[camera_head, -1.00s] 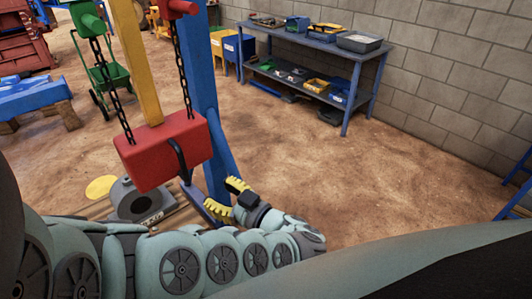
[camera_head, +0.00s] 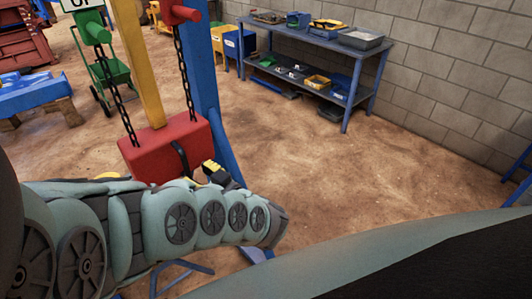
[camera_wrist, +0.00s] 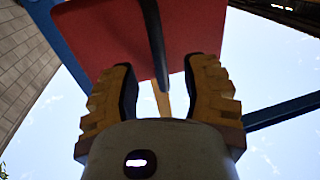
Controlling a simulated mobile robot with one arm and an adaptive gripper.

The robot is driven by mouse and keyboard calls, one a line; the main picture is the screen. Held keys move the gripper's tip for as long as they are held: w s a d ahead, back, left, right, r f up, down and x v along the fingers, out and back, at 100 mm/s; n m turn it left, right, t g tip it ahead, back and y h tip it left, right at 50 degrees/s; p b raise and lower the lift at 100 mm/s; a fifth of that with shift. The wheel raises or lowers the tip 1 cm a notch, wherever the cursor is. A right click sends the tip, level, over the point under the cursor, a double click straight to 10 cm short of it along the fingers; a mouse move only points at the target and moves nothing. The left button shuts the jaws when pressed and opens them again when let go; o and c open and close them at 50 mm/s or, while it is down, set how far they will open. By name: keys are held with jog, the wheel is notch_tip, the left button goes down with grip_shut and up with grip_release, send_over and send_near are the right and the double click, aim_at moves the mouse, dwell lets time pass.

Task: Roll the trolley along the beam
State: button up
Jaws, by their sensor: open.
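A red block (camera_head: 165,147) hangs from two black chains in the head view, with a black curved handle (camera_head: 181,158) on its near side. My gripper (camera_head: 210,172), with yellow-and-black fingers, is beside the block's lower right, partly hidden by my arm. In the wrist view my gripper (camera_wrist: 161,80) points upward with its two fingers apart. The black handle (camera_wrist: 154,35) comes down between them in the picture, with the red block (camera_wrist: 105,38) behind it. I cannot tell whether the fingers touch the handle. No trolley or overhead beam can be made out for certain.
A blue post (camera_head: 203,70) and a yellow post (camera_head: 135,60) stand close to the chains. A blue workbench (camera_head: 330,45) with bins is along the block wall. A green cart (camera_head: 105,75) stands at back left. The dirt floor right of the post is clear.

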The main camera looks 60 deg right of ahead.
aim_at(188, 169)
jog(key=shift+w+d, duration=0.2)
jog(key=shift+w, duration=2.1)
jog(key=shift+o, duration=0.4)
grip_shut()
